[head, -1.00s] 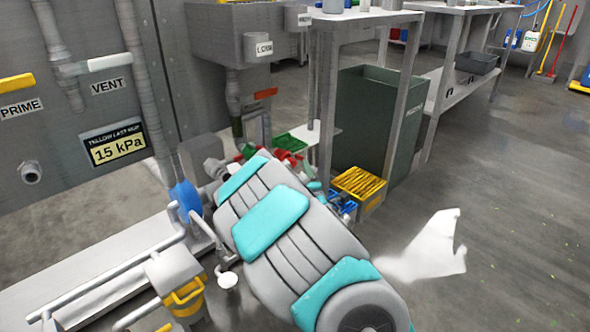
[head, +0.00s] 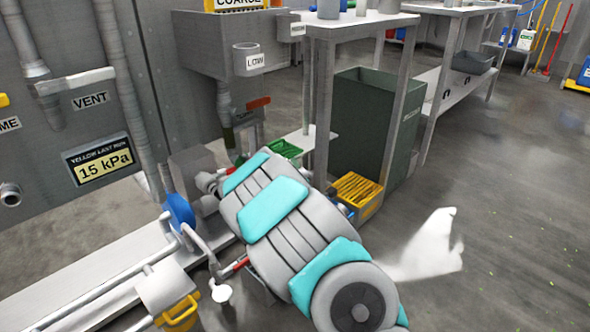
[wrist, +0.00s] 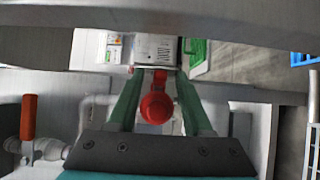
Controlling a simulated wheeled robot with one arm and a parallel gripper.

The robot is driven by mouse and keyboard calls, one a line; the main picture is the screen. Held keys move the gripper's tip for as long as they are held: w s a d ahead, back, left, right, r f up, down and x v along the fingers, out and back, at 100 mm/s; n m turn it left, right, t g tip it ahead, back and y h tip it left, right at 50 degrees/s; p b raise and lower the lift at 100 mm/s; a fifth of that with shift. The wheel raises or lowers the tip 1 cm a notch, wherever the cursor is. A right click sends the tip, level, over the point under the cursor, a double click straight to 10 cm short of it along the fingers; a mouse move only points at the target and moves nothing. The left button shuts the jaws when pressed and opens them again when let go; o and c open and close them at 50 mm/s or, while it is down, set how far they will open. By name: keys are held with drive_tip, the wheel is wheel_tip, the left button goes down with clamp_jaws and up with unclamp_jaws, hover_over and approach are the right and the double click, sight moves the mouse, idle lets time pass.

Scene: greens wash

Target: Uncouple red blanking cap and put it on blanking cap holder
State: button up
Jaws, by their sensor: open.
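The red blanking cap (wrist: 156,104) shows in the wrist view as a round red piece with a red part reaching up and right behind it. My gripper (wrist: 158,85) is open, with one green finger on each side of the cap. Whether either finger touches the cap I cannot tell. In the head view my own arm hides the gripper and the cap. I cannot make out the blanking cap holder in either view.
A valve with a red handle (wrist: 28,116) stands at the left in the wrist view. A green crate (head: 285,148) and a yellow crate (head: 357,192) sit beyond my arm, by a steel table (head: 352,22) and a dark green bin (head: 362,120). The floor at right is open.

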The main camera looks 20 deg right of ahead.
clamp_jaws()
idle(0.3)
drive_tip(key=shift+w+d+r+n+y+p, duration=0.1)
drive_tip(key=shift+d+r+n+y+p, duration=0.05)
drive_tip(key=shift+d+n+y+p, duration=0.45)
drive_tip(key=n+y, duration=0.2)
drive_tip(key=y, duration=0.1)
drive_tip(key=w+d+n+y, duration=0.1)
drive_tip(key=y, duration=0.1)
drive_tip(key=shift+t+p, duration=0.3)
drive_tip(key=shift+p, duration=0.1)
drive_tip(key=shift+a+y, duration=0.1)
drive_tip(key=shift+y, duration=0.2)
